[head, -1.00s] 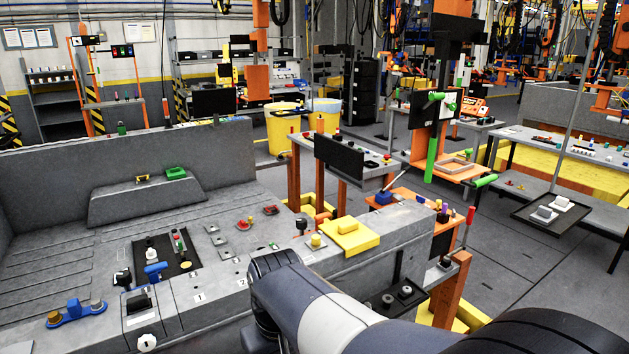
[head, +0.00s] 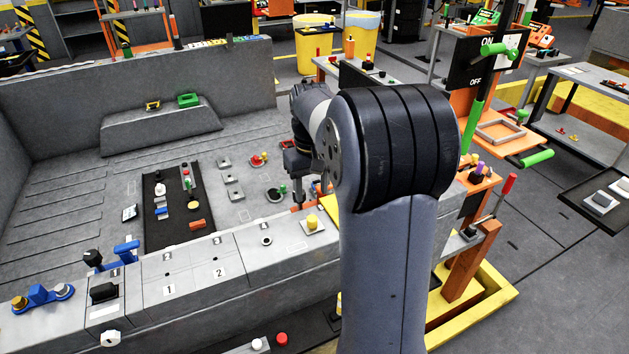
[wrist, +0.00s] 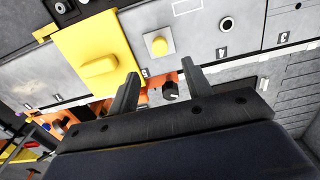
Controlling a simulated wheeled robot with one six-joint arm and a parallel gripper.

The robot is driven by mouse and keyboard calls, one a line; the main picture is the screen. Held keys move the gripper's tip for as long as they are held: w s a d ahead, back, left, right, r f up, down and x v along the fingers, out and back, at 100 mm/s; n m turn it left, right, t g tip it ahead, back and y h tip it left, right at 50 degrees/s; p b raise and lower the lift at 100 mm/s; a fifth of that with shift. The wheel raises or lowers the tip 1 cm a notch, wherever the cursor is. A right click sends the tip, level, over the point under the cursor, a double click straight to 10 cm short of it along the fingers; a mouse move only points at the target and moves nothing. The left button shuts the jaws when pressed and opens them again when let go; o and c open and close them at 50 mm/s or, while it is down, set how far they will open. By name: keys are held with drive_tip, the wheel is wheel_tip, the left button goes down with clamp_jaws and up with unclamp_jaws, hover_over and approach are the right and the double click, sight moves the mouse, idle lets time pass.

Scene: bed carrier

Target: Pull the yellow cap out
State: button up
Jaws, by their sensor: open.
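A small yellow cap (head: 312,222) stands on a pale square plate at the right end of the front ledge. It also shows in the wrist view (wrist: 159,46), just beyond my fingertips and about in line with the gap between them. My gripper (wrist: 160,70) is open, with nothing held. In the head view my gripper (head: 298,194) hangs just behind and left of the cap, partly hidden by my arm. A larger yellow cover (wrist: 98,62) with a raised grip lies beside the cap in the wrist view. My arm hides most of it in the head view.
A black knob (wrist: 170,91) shows between my fingers. A dark mat (head: 172,210) with several small parts lies on the bed. A blue handle (head: 125,252) stands at the ledge's left.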

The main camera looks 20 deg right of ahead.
sight(312, 218)
wheel_tip(312, 218, down, 6)
drive_tip(key=b, duration=0.5)
drive_tip(key=shift+f+b, duration=0.4)
drive_tip(key=shift+f, duration=0.8)
clamp_jaws()
drive_tip(key=shift+r+p, duration=0.3)
drive_tip(key=shift+r+p, duration=1.75)
drive_tip(key=shift+r, duration=0.2)
